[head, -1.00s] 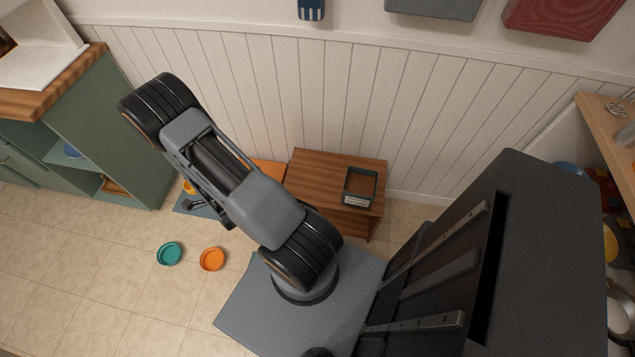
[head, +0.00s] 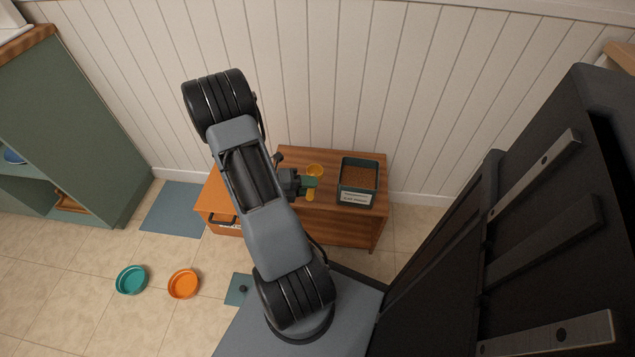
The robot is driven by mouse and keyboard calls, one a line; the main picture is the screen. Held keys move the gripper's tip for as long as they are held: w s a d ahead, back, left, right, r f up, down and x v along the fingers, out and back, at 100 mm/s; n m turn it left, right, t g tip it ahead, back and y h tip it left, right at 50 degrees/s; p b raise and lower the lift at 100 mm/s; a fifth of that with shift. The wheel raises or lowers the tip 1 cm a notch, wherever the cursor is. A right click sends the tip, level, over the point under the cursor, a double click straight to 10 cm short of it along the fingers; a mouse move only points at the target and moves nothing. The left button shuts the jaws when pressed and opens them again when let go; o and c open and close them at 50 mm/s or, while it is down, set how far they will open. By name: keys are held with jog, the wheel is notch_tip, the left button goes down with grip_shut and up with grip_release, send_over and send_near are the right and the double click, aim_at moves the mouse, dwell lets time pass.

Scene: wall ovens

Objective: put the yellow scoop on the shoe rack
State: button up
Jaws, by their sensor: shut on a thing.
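The yellow scoop (head: 315,171) is at the wooden unit, its round cup toward the wall and its handle pointing toward me. My gripper (head: 309,184) is shut on the scoop between cup and handle. The low brown wooden unit (head: 325,211) against the wall looks like the shoe rack. My arm hides part of its left side.
A dark bin (head: 358,182) with brown contents and a label stands on the unit's right part. An orange wooden piece (head: 212,192) adjoins the left. A teal bowl (head: 131,280), an orange bowl (head: 184,284) and a blue-grey mat (head: 173,209) are on the floor.

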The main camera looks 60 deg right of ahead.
jog(key=w+d+f+b, duration=0.2)
jog(key=w+f, duration=0.1)
jog(key=w+d+f+b, duration=0.2)
jog(key=w+d+f, duration=0.1)
jog(key=w+d+f+b, duration=0.2)
jog(key=w+d+f, duration=0.1)
jog(key=w, duration=0.1)
jog(key=shift+f, duration=0.2)
jog(key=shift+w+d+f, duration=0.1)
jog(key=shift+f, duration=0.2)
jog(key=shift+f+b, duration=1.05)
jog(key=shift+f, duration=0.4)
jog(key=shift+f, duration=0.1)
jog(key=shift+f, duration=0.15)
jog(key=o, duration=0.9)
